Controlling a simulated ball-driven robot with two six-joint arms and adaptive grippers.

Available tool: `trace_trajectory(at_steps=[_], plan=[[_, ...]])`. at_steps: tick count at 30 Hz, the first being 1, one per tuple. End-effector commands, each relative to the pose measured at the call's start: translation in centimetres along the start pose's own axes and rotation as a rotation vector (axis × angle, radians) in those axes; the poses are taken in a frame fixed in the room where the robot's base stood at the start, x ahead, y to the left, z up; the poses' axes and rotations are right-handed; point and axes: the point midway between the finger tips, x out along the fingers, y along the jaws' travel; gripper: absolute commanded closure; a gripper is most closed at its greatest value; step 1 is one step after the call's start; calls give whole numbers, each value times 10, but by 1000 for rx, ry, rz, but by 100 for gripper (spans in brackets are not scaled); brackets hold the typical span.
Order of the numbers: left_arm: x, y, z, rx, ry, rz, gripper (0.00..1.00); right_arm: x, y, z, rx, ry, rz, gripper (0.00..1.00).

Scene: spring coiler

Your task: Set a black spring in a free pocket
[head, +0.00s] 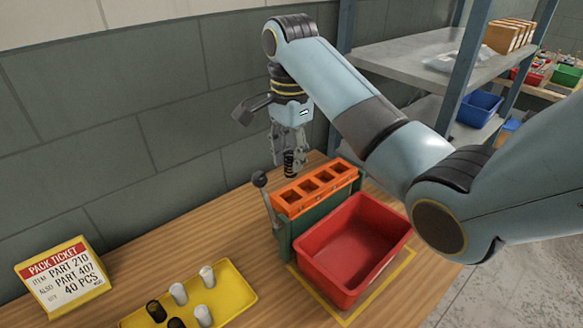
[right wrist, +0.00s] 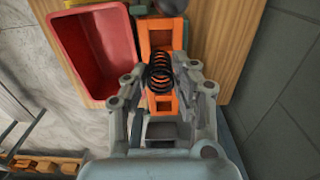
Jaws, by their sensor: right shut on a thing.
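My right gripper (head: 289,157) points down above the far left end of the orange pocket block (head: 286,210). It is shut on a black spring (head: 290,168), which hangs upright between its fingers, apart from the block. The spring shows as dark coils in the right wrist view (right wrist: 159,72), over the orange block (right wrist: 155,39). The block has a row of square pockets that look empty in the head view. It sits on a green stand with a lever (head: 261,181) at its left. A yellow tray (head: 233,291) holds black and white pieces. My left gripper is out of view.
A red bin (head: 349,247) stands right in front of the block and also shows in the right wrist view (right wrist: 68,30). A pack ticket (head: 64,278) stands at the table's left. A wall rises behind; shelves (head: 420,57) stand at the back right.

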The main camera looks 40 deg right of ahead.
Motion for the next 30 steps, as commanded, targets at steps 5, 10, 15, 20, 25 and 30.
trace_trajectory(at_steps=[5,10,15,20,25,30], plan=[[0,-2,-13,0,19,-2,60,3,-2,-1,-4,-2,1,100],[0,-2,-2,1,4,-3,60,16,-2,-1,-3,-2,2,100],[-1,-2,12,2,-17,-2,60,31,-2,-1,-3,-3,2,100],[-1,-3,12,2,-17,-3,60,46,-1,0,-4,-3,3,100],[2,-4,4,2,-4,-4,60,61,-1,0,-4,-2,1,100],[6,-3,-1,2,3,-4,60,72,-1,0,-4,-2,2,100]])
